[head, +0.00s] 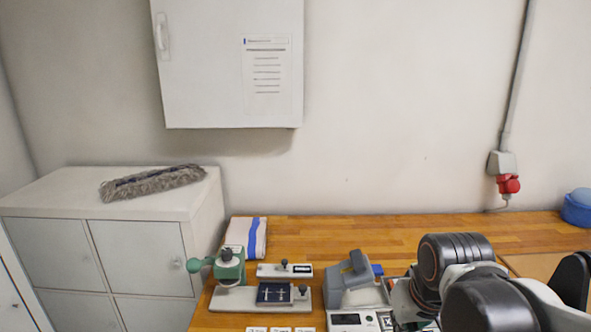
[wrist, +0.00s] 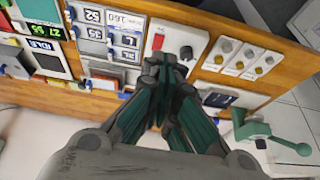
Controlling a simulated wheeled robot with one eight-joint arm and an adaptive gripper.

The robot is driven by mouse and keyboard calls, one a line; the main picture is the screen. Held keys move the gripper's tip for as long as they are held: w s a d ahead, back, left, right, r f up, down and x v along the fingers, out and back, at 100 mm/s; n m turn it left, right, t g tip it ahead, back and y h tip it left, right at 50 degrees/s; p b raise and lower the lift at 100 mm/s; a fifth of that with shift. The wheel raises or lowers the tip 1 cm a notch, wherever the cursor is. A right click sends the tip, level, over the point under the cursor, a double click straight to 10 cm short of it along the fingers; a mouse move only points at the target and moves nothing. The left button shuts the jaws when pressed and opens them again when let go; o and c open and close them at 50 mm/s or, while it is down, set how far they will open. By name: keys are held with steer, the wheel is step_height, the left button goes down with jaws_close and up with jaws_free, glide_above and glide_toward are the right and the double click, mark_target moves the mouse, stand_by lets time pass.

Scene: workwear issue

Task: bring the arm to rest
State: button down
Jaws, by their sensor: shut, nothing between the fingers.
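My gripper (wrist: 170,72) shows in the wrist view with its dark green-grey fingers drawn together and nothing between them. It points toward the wooden bench (wrist: 215,78), above small panels and a white box with a dark knob (wrist: 186,50). The fingers appear apart from these, though the exact gap is hard to judge. In the head view my arm fills the lower right, over the bench (head: 380,229), and the fingers cannot be made out there.
A press with a green handle (head: 230,266), a grey device (head: 348,282) and a folded white and blue cloth (head: 246,237) are on the bench. Lockers (head: 140,250) bearing a duster (head: 152,183) stand left. A blue container (head: 578,208) is far right. The bench's back middle is clear.

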steer(key=s+t+b, duration=0.2)
steer(key=s+t, duration=0.1)
steer(key=s, duration=0.3)
steer(key=shift+s+r, duration=0.25)
steer(key=shift+r, duration=0.05)
